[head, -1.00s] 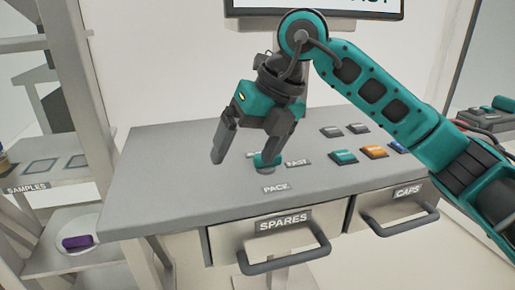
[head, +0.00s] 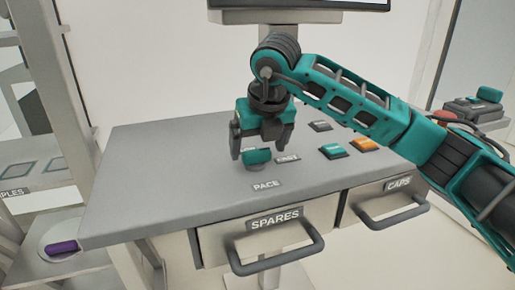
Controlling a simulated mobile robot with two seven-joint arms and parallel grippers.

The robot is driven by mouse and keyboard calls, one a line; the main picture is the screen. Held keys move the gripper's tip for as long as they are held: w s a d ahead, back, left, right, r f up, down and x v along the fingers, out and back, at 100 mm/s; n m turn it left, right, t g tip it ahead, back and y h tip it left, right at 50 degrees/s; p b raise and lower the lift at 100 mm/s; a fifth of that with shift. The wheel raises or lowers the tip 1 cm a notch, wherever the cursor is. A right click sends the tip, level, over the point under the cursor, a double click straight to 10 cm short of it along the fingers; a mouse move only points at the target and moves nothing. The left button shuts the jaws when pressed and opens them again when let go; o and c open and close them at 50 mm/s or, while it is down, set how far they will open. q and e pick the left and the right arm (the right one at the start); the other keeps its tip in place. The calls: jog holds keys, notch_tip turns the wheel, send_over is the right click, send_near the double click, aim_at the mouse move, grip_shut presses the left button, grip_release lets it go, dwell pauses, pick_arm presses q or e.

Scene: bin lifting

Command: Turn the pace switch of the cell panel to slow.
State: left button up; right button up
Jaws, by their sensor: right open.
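The pace switch (head: 257,157) is a teal knob on a grey round base, on the grey panel top (head: 150,175). The PACE label (head: 266,185) lies in front of it. The FAST label (head: 288,159) is just to its right, partly covered by a finger. A label on its left side is not visible now. My right gripper (head: 261,152) is open and points down, with one finger on each side of the knob as seen from here. I cannot tell whether the fingers touch it. My left gripper is out of view.
Teal and orange buttons (head: 365,145) sit to the right of the switch. The SPARES drawer (head: 215,240) and CAPS drawer (head: 360,205) have handles sticking out in front. A screen (head: 300,6) stands behind. The panel's left part is clear.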

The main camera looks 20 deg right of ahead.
jog(key=shift+x, duration=0.8)
jog(key=shift+c, duration=0.2)
jog(key=c, duration=1)
